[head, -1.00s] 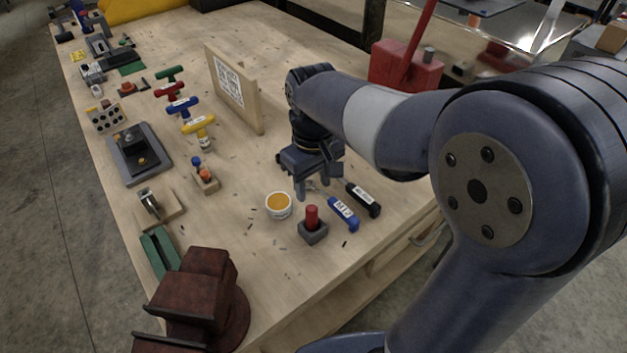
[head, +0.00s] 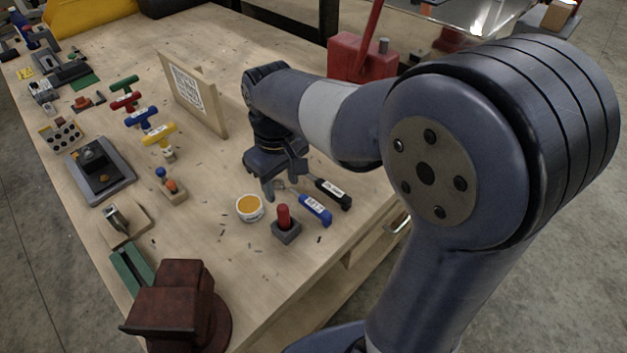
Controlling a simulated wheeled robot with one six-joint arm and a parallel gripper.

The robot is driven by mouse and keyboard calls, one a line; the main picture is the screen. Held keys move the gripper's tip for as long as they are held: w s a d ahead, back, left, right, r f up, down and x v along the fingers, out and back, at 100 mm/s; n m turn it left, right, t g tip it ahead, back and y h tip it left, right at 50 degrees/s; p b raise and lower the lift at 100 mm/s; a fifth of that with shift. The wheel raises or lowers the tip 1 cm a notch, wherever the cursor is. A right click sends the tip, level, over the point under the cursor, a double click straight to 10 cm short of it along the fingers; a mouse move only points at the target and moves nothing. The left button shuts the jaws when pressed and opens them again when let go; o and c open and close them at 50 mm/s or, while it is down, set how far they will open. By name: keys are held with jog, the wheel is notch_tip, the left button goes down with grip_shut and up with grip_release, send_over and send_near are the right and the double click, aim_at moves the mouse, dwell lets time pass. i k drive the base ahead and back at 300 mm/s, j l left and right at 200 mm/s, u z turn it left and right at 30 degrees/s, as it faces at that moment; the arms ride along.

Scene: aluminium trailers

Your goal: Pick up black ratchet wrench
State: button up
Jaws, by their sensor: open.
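The black ratchet wrench (head: 335,193) lies on the wooden bench, its black handle with a white label towards the lower right. Its head end is partly hidden near my gripper. A blue-handled tool (head: 316,210) with a white label lies beside it on the left, closer to the camera. My gripper (head: 285,184) points down just above the bench at the head ends of these two tools. Its fingers are apart, one on the left and one on the right. I cannot tell whether either finger touches a tool.
A white cup with orange contents (head: 249,209) and a grey block with a red peg (head: 286,226) stand close by. A wooden board with a printed code (head: 192,92) stands behind. A dark red vise (head: 175,308) is at the front corner. The bench's right edge is near the wrench.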

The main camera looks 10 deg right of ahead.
aim_at(325, 187)
jog(key=u, duration=1.35)
jog(key=z, duration=1.25)
jog(key=i+l+z, duration=0.15)
jog(key=l+z, duration=0.15)
jog(key=i+l+z, duration=0.15)
jog(key=l+z, duration=0.15)
